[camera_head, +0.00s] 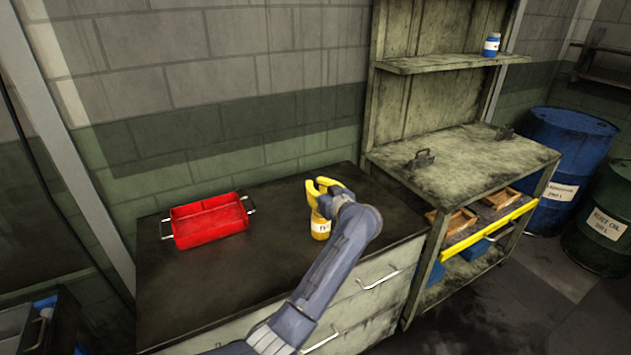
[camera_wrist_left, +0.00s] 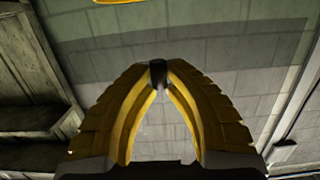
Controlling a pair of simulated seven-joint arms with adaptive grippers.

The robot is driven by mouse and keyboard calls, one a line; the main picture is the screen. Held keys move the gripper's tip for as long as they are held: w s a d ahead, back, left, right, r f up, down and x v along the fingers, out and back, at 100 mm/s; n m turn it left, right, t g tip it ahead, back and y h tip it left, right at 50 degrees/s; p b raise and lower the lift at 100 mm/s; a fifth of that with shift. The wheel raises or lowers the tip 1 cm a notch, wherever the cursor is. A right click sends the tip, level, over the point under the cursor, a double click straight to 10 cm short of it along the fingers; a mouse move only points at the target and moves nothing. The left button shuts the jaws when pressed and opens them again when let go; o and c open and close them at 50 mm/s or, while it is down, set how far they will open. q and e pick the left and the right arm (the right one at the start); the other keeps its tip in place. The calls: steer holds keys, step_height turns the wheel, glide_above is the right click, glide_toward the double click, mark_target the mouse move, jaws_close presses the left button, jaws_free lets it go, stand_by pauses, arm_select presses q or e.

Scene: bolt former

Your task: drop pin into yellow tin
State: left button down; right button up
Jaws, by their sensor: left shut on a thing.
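The yellow tin (camera_head: 320,228) stands upright on the dark cabinet top, with a white label on its side. My left gripper (camera_head: 316,187) has yellow fingers and appears just above and behind the tin in the head view. In the left wrist view the fingertips (camera_wrist_left: 158,76) meet on a small dark piece, the pin (camera_wrist_left: 158,72). The pin cannot be made out in the head view. My right gripper is not in view.
A red tray (camera_head: 208,222) with metal handles sits left on the cabinet top (camera_head: 250,270). A worn workbench (camera_head: 465,160) stands to the right, with a blue-and-white bottle (camera_head: 491,45) on its upper shelf. Blue (camera_head: 568,160) and green (camera_head: 602,225) drums stand beyond. The counter between tray and tin is clear.

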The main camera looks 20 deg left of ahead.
arm_select(q)
steer(key=shift+f, duration=0.5)
steer(key=c, duration=1.3)
jaws_free()
steer(key=shift+c, duration=0.2)
steer(key=v, duration=0.7)
steer(key=shift+s+d, duration=0.15)
steer(key=shift+f, duration=0.1)
